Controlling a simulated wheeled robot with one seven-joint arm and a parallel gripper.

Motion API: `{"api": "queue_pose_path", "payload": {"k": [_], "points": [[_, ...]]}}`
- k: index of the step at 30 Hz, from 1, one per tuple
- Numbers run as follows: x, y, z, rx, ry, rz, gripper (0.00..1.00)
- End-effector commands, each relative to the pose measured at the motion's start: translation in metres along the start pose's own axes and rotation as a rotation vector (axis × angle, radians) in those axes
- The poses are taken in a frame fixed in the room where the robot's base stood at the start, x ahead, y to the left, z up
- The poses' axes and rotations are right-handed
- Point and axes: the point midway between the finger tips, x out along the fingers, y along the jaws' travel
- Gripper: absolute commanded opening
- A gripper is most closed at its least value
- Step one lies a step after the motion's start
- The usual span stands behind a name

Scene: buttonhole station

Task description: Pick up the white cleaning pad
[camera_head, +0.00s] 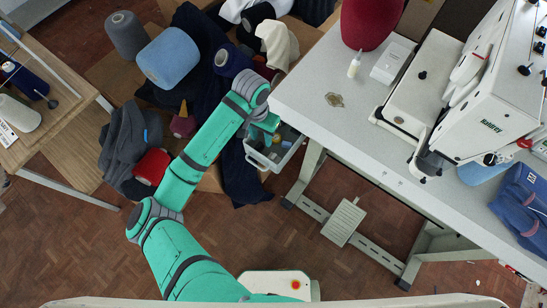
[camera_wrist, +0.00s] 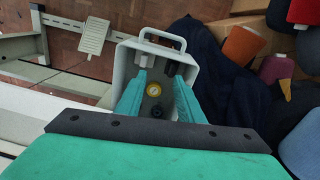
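My gripper (camera_wrist: 160,77) is over the grey bin, its two green fingers apart, with nothing seen between the tips. In the head view my gripper (camera_head: 266,124) is at the bin's upper left and partly hides it. The grey bin (camera_wrist: 190,48) has a handle and holds small items, among them a yellow-ringed disc (camera_wrist: 154,89) and a dark round piece (camera_wrist: 157,111). I cannot clearly make out a white cleaning pad in the bin.
The sewing table (camera_head: 300,95) stands right of the bin, bearing a white sewing machine (camera_head: 492,105), a small bottle (camera_head: 354,65) and a red cone (camera_head: 370,22). Dark cloth (camera_head: 243,182) and several thread cones lie left of the bin. A metal pedal (camera_head: 343,222) is below the table.

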Motion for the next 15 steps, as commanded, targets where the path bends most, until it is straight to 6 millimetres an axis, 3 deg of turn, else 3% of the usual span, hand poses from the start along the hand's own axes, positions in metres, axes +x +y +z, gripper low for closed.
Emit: {"api": "queue_pose_path", "payload": {"k": [3, 6, 11, 15], "points": [[0.000, 0.024, -0.010, 0.070, -0.021, -0.021, 0.34], [0.000, 0.035, -0.013, 0.102, -0.031, -0.031, 0.34], [0.009, 0.038, -0.013, 0.111, -0.037, -0.035, 0.34], [0.028, 0.037, -0.011, 0.110, -0.037, -0.035, 0.34]]}}
